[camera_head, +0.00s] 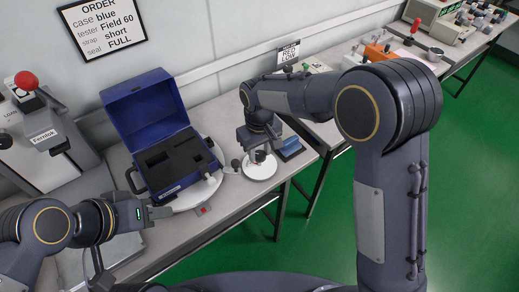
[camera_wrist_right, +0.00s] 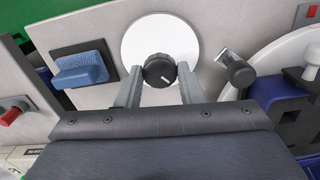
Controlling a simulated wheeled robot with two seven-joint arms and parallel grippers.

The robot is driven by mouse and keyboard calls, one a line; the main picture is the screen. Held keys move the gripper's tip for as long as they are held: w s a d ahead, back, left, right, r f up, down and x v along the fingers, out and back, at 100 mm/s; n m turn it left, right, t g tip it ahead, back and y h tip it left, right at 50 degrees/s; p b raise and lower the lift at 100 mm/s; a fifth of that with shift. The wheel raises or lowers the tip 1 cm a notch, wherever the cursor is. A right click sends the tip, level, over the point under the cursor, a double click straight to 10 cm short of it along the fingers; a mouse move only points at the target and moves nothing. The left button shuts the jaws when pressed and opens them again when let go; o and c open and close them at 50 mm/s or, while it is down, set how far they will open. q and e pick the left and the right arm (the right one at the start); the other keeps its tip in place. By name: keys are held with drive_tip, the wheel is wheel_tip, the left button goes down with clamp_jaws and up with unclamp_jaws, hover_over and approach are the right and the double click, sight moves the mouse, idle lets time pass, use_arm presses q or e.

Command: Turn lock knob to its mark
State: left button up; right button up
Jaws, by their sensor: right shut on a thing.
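The lock knob (camera_wrist_right: 158,70) is a black ribbed knob with a short white line. It stands in front of a round white disc (camera_wrist_right: 151,28) in the right wrist view. My right gripper (camera_wrist_right: 160,76) is shut on the knob, with one finger at each side. No target mark is readable on the disc. In the head view the disc (camera_head: 262,172) lies on the bench under my right gripper (camera_head: 259,157), which mostly hides the knob. My left gripper (camera_head: 160,213) is at the bench's front edge, left of the disc; its finger gap is unclear.
Beside the disc are a blue block-shaped part (camera_wrist_right: 80,70) and a small black lever (camera_wrist_right: 236,69). An open blue case (camera_head: 150,107) with dark foam stands left of it. A red-knobbed press (camera_head: 26,80) is at far left.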

drive_tip(key=m+p, duration=0.1)
drive_tip(key=m, duration=0.7)
drive_tip(key=shift+m+p, duration=0.4)
drive_tip(key=m+p, duration=0.1)
drive_tip(key=m, duration=0.3)
drive_tip(key=shift+m+p, duration=0.55)
drive_tip(key=shift+m, duration=1.45)
drive_tip(key=o, duration=1)
